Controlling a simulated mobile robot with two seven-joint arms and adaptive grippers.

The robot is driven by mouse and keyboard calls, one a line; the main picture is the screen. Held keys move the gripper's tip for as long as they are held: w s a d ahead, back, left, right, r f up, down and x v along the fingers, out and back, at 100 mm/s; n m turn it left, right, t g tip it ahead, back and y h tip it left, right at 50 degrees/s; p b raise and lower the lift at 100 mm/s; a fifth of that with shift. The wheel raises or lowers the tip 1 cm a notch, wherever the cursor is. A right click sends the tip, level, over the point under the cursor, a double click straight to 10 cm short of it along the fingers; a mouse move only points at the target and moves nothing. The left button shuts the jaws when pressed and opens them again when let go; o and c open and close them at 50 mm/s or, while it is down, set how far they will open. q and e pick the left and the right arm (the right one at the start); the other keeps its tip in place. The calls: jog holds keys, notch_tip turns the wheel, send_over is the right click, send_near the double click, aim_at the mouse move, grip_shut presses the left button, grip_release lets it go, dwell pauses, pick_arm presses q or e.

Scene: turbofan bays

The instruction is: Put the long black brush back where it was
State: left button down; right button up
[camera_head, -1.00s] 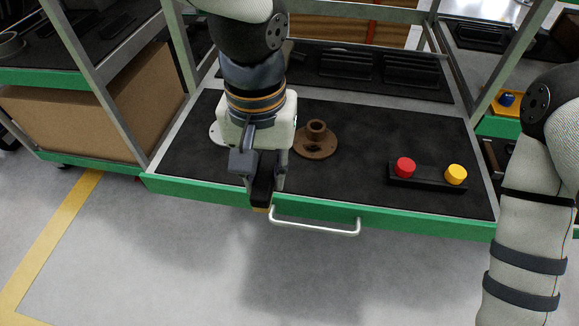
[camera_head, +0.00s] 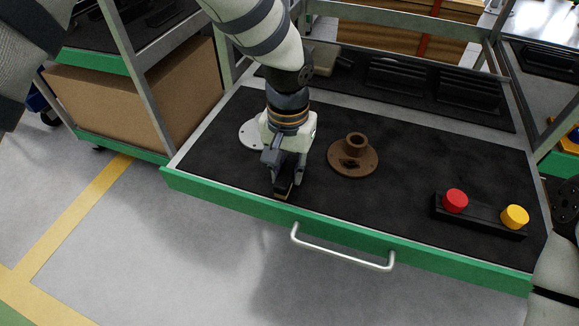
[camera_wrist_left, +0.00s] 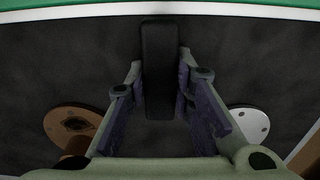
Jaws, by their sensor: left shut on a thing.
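My left gripper (camera_head: 285,176) is shut on the long black brush (camera_head: 283,188) over the front left part of the drawer, just inside its green front edge. In the head view the fingers hide much of the brush, and a tan lower edge shows. In the left wrist view the brush (camera_wrist_left: 158,62) is a dark bar between the fingers (camera_wrist_left: 155,115), pointing toward the drawer's front edge. I cannot tell whether it touches the black mat (camera_head: 400,150). My right gripper is out of view.
A brown flanged part (camera_head: 352,160) stands right of the gripper, and a pale round flange (camera_head: 251,134) lies behind it to the left. A black holder (camera_head: 478,217) carries a red knob (camera_head: 455,200) and a yellow knob (camera_head: 515,216). A handle (camera_head: 343,254) juts from the drawer front.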

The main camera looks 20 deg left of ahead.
aim_at(289, 169)
pick_arm(q)
jog(key=shift+r, duration=0.15)
jog(key=c, duration=1.4)
grip_release()
jog(key=shift+f, duration=0.2)
notch_tip(289, 169, up, 12)
jog(key=p, duration=0.1)
jog(key=shift+r, duration=0.2)
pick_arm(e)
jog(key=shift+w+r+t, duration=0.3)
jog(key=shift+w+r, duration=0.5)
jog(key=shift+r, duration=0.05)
